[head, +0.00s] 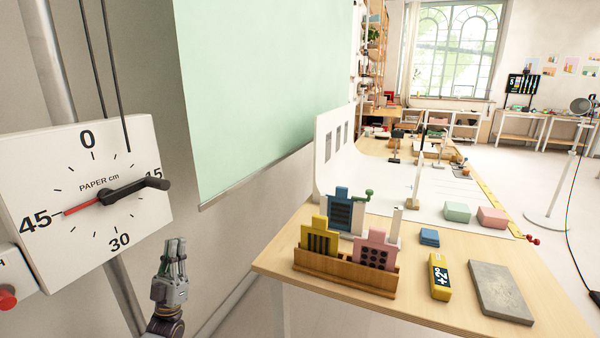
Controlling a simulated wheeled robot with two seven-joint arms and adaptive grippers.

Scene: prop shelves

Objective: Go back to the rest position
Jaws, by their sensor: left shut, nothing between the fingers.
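My left gripper (173,256) is in the lower left of the head view, pointing up, with its fingers together and nothing between them. It is below and to the right of a white dial box (140,225) marked "PAPER cm", and appears apart from it. The dial's black crank handle (135,189) points right, and its red needle (82,207) points near 45. My right gripper is not in view.
A wooden table (410,310) on the right holds a wooden rack (340,270) of coloured building-shaped pieces, a yellow block (439,276) and a grey slab (500,291). A pale green sheet (260,90) hangs behind the dial. Open floor lies between gripper and table.

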